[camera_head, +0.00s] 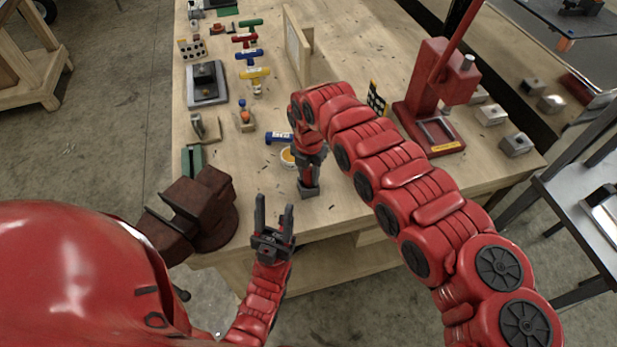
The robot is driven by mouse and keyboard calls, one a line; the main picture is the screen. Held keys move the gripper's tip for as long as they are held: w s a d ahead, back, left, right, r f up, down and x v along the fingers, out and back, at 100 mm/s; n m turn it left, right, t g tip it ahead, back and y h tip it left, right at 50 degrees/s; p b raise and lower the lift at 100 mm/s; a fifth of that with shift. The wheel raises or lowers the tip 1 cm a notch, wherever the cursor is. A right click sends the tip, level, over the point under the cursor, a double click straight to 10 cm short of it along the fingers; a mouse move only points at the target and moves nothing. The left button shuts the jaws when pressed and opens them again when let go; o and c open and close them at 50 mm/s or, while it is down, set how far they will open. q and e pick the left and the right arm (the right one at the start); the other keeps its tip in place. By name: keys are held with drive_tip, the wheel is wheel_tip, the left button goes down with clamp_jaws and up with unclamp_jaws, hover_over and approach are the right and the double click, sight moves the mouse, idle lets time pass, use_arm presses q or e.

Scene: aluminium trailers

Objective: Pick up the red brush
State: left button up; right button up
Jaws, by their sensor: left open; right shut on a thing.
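A red T-shaped tool (244,38), which looks like the red brush, lies at the back left of the wooden workbench (345,205), between similar green and blue ones. Neither gripper is near it. My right gripper (309,186) points down over the front of the bench, far in front of the red tool. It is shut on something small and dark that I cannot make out. My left gripper (273,212) is open and empty, fingers pointing up the picture, at the bench's front edge.
A brown vise (205,205) stands at front left, a red press (434,95) at right. An upright wooden board (297,45) stands right of the tools.

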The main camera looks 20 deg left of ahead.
clamp_jaws()
wheel_tip(320, 180, up, 9)
drive_tip(key=b, duration=0.3)
drive_tip(key=shift+b, duration=0.35)
drive_tip(key=shift+r, duration=0.55)
idle(0.7)
